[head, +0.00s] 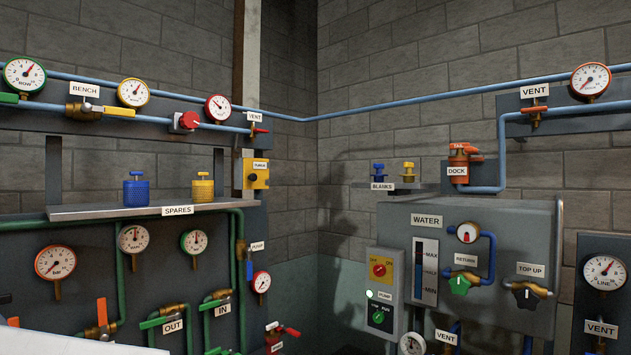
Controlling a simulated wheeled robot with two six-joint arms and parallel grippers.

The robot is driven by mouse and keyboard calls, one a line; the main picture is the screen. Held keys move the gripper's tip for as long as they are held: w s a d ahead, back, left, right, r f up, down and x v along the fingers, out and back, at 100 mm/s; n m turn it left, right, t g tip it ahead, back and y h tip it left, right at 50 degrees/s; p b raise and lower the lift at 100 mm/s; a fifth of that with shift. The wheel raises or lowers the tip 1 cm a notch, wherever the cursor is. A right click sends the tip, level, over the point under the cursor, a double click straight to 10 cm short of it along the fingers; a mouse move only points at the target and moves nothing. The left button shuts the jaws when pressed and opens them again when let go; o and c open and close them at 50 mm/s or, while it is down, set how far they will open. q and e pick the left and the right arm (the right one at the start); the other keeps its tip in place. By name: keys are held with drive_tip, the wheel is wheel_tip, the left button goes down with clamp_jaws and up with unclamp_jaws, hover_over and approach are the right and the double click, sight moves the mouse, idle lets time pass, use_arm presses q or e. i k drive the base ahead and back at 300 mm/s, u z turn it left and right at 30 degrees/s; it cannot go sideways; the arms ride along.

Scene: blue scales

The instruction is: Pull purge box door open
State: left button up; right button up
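The purge box is a small yellow box (256,174) on the left wall panel, near the room's corner. A white label on it appears to read PURGE, and a small dark knob or handle sits below the label. Its front looks closed, but it is too small to be sure. Neither of my grippers can be made out in the head view, and nothing touches the box.
A spares shelf (100,212) with blue (137,190) and yellow (203,188) valves sits left of the box. Gauges and a blue pipe (320,118) run above. A grey water tank (470,265) and a control box (383,290) stand right.

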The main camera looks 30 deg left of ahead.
sight(255, 171)
drive_tip(key=z, duration=0.6)
drive_tip(key=i, duration=1.3)
drive_tip(key=u, duration=1.15)
drive_tip(key=i, duration=0.8)
drive_tip(key=u, duration=0.85)
